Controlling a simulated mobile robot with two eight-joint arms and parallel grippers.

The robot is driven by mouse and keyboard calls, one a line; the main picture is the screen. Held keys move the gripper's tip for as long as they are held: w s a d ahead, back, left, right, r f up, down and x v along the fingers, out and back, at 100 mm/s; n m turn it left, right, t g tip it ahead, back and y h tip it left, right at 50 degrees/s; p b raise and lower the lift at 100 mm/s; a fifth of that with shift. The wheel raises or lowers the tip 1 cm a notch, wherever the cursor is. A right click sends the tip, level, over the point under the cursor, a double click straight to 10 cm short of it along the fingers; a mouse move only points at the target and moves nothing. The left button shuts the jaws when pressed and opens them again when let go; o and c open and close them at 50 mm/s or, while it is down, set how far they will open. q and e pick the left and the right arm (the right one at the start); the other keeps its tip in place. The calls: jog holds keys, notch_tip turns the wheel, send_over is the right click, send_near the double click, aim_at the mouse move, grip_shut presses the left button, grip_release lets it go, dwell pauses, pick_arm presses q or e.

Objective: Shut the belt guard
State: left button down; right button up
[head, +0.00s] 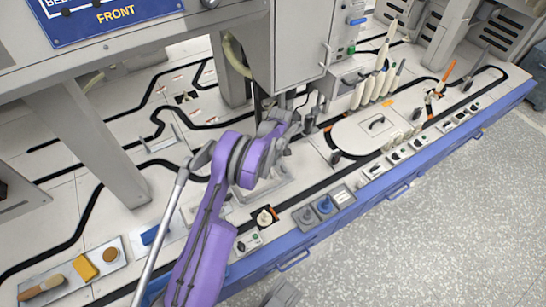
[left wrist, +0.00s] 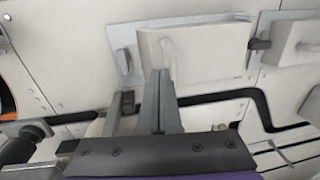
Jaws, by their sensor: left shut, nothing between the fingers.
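In the left wrist view, a pale cream cover (left wrist: 210,52) with a raised handle-like bar lies ahead of the fingers, on a grey backing plate. It looks like the belt guard, but I cannot tell how far open it is. My left gripper (left wrist: 160,80) is shut and empty, its fingertips at the lower edge of the cover; I cannot tell whether they touch it. In the head view, my purple left arm reaches over the bench, and its grey gripper (head: 282,122) is near the base of the grey cabinet. The arm hides part of the bench there. My right gripper is not seen.
A grey cabinet (head: 301,45) stands over the bench close to the gripper. A row of cream spindles (head: 374,88) and a white plate (head: 362,132) with a dark handle lie to the right. A tray (head: 75,276) sits front left. Posts crowd the left side.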

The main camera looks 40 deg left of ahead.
pick_arm(q)
jog(key=shift+w+d+f, duration=0.1)
jog(key=shift+w+f, duration=0.2)
jog(key=shift+f, duration=0.45)
